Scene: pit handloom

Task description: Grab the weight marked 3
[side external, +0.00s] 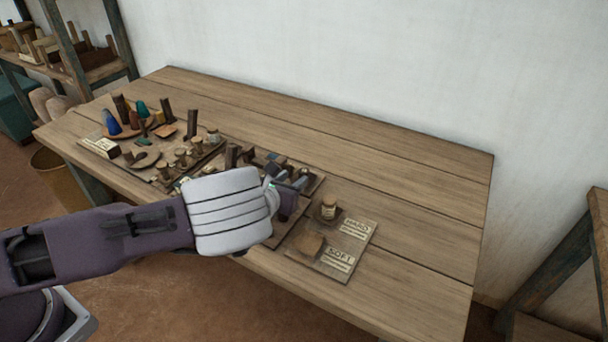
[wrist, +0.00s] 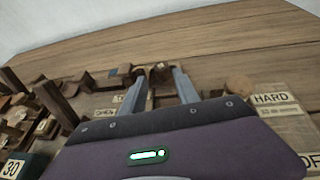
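No weight with a readable 3 shows in either view. Small tan cylinders (side external: 180,156), perhaps the weights, stand in rows on a board on the left half of the table in the side view; their marks are too small to read. A dark block with a white 30 (wrist: 12,166) is at the lower left of the wrist view. My gripper (side external: 286,184) is low over the table's front, right of the cylinders. In the wrist view its fingers (wrist: 158,82) are apart, with brown wooden pieces (wrist: 157,73) seen between or beyond them; contact cannot be told.
A board with HARD (side external: 355,226) and SOFT cards is right of my gripper, bearing a small jar-like piece (side external: 328,208) and a tan block (side external: 311,243). Dark upright posts and coloured cones (side external: 111,122) stand at left. The table's back and right (side external: 420,190) are clear.

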